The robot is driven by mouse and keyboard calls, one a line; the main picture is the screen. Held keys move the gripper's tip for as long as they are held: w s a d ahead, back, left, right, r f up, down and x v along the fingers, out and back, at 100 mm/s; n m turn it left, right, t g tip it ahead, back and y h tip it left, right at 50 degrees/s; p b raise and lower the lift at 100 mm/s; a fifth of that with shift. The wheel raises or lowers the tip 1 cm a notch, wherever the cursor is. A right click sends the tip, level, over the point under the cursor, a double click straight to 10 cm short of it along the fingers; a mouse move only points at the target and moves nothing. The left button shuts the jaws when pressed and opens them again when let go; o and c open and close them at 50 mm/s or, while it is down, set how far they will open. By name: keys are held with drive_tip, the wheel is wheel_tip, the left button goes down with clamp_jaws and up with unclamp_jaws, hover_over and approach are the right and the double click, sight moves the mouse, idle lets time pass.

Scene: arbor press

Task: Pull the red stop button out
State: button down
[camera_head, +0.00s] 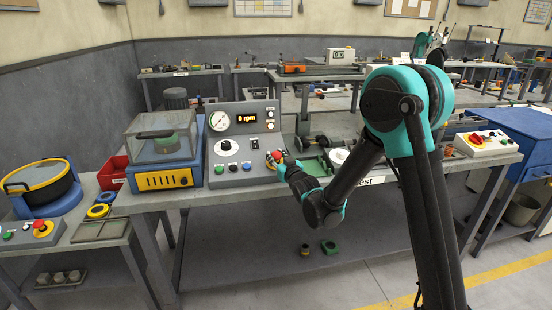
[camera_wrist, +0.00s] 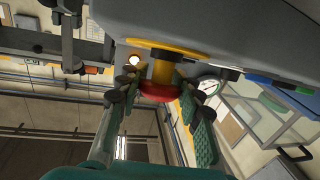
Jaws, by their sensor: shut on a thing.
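The red stop button (camera_head: 275,156) is on the sloped grey control panel (camera_head: 240,175), at its lower right. In the wrist view the red button head (camera_wrist: 158,93) sits on a yellow stem (camera_wrist: 163,70) in front of a yellow plate (camera_wrist: 168,45). My gripper (camera_head: 281,163) is at the panel. It also shows in the wrist view (camera_wrist: 158,82), with one finger on each side of the button, shut on it. In the head view the fingers and my wrist partly hide the button.
Other red buttons are on a left-hand box (camera_head: 40,226) and a white box (camera_head: 475,139) at right.

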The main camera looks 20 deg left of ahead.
drive_tip(key=shift+r, duration=0.2)
drive_tip(key=c, duration=1)
unclamp_jaws()
drive_tip(key=v, duration=1.2)
